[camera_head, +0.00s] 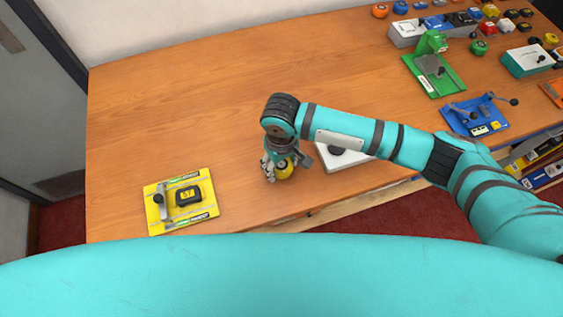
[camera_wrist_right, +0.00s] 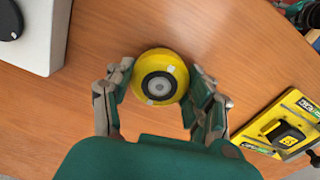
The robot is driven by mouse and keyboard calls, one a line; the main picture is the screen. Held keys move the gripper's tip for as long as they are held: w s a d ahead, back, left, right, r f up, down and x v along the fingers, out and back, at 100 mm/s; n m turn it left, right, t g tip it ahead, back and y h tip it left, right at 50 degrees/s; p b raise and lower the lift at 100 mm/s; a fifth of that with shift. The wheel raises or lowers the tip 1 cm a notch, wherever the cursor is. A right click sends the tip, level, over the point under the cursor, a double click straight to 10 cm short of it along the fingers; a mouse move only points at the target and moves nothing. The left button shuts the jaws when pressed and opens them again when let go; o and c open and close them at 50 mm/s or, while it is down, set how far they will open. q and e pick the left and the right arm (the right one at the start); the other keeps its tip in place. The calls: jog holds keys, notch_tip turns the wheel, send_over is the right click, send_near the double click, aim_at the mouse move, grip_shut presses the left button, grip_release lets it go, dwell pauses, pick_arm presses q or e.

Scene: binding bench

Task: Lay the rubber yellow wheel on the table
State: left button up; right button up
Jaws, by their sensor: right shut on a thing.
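The yellow wheel (camera_wrist_right: 160,58) has a black ring and a grey hub. My right gripper (camera_wrist_right: 158,88) is shut on it, with a finger on each side, in the right wrist view. I cannot tell whether the wheel touches the table. My left gripper is not in view.
A yellow fixture (camera_head: 155,215) with a black block stands to the left. A white box (camera_head: 345,160) is close on the right, partly behind my arm. Green (camera_head: 435,75) and blue (camera_head: 478,115) devices stand farther right. The table's left and back are clear.

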aim_at(281, 164)
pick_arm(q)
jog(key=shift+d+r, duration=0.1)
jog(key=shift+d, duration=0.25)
pick_arm(e)
jog(key=shift+f, duration=0.4)
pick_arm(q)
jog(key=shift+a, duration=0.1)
pick_arm(e)
jog(key=shift+f, duration=0.1)
jog(key=o, duration=1.2)
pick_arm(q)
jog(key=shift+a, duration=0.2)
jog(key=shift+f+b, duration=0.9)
pick_arm(e)
notch_tip(281, 164, up, 12)
jog(key=shift+r, duration=0.15)
